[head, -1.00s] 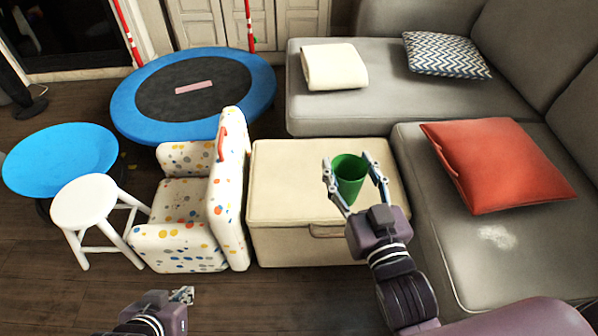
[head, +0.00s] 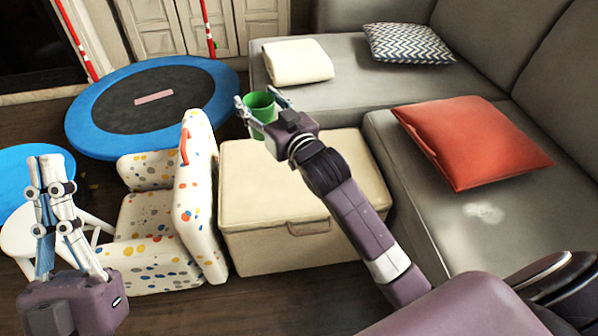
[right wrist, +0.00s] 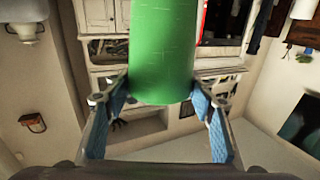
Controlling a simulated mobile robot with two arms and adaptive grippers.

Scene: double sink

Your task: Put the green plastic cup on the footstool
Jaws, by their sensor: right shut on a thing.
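The green plastic cup (head: 260,104) is in my right gripper (head: 257,96), which is shut on it. The cup shows upright in the head view, in front of the ottoman's far left corner. In the right wrist view the green cup (right wrist: 163,50) sits between the two fingers. A beige box-shaped ottoman (head: 285,185) stands in the middle, and a small white round stool (head: 18,238) is at the left; I cannot tell which is the footstool. My left gripper (head: 47,160) points up in front of the white stool, hiding part of it. Its finger gap is unclear.
A spotted child's armchair (head: 150,215) stands left of the ottoman. A blue-rimmed trampoline (head: 85,135) is behind it, and a blue round table (head: 15,170) is at far left. A grey sofa (head: 430,215) with a red cushion (head: 470,145) fills the right.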

